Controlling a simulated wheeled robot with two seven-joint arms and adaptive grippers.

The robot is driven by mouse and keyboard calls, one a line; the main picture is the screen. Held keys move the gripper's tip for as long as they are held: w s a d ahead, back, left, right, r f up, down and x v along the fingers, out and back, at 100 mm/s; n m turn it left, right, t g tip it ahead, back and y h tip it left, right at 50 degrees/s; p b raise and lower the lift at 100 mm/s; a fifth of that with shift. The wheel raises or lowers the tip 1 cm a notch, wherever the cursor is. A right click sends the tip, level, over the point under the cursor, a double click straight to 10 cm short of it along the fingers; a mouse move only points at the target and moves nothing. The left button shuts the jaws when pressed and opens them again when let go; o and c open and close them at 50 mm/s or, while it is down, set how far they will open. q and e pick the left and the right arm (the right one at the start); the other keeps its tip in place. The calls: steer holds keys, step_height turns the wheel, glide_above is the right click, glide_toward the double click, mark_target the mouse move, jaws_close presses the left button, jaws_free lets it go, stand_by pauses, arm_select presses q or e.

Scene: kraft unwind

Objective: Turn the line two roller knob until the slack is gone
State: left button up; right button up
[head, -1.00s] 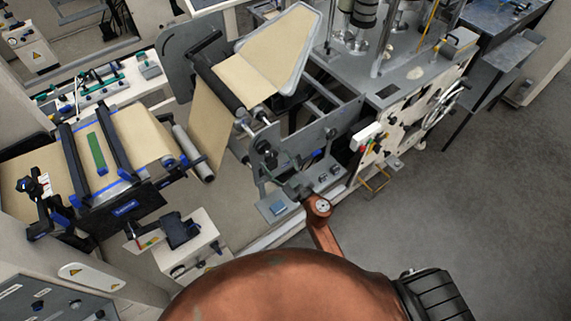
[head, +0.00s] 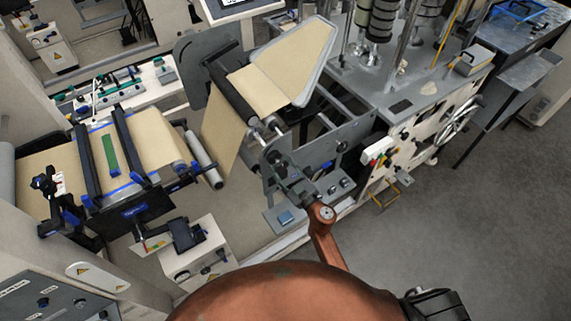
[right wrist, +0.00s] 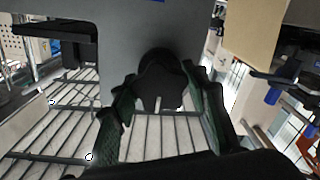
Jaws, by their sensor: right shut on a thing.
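A black lobed knob (right wrist: 160,82) sits on a grey plate in the right wrist view. My right gripper (right wrist: 160,98) has a dark green finger on each side of it and is shut on it. In the head view my right gripper (head: 300,190) is at the side plate of the unwind frame (head: 350,140), and largely hides the knob. The brown kraft web (head: 223,140) runs down from a dark upper roller (head: 231,92) towards a pale lower roller (head: 203,160). How taut it is, I cannot tell. My left gripper is out of view.
A splice table (head: 115,155) with blue-trimmed black bars and a green strip stands at the left. A white control box (head: 195,255) is in front of it. A machine with a handwheel (head: 458,120) stands at the right. Open grey floor (head: 470,220) lies at the lower right.

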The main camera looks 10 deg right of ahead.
steer(key=shift+r, duration=0.1)
steer(key=c, duration=0.5)
steer(key=shift+o, duration=0.2)
steer(key=shift+d+m+p, duration=0.1)
steer(key=shift+m+p, duration=1.5)
steer(key=shift+p, duration=0.1)
steer(key=shift+r+m+p, duration=0.15)
steer(key=shift+m+p, duration=0.85)
steer(key=shift+p, duration=0.1)
steer(key=shift+w+m+p, duration=0.1)
steer(key=shift+m+p, duration=0.45)
steer(key=shift+m, duration=0.05)
steer(key=shift+m+p, duration=1.55)
steer(key=shift+m, duration=0.05)
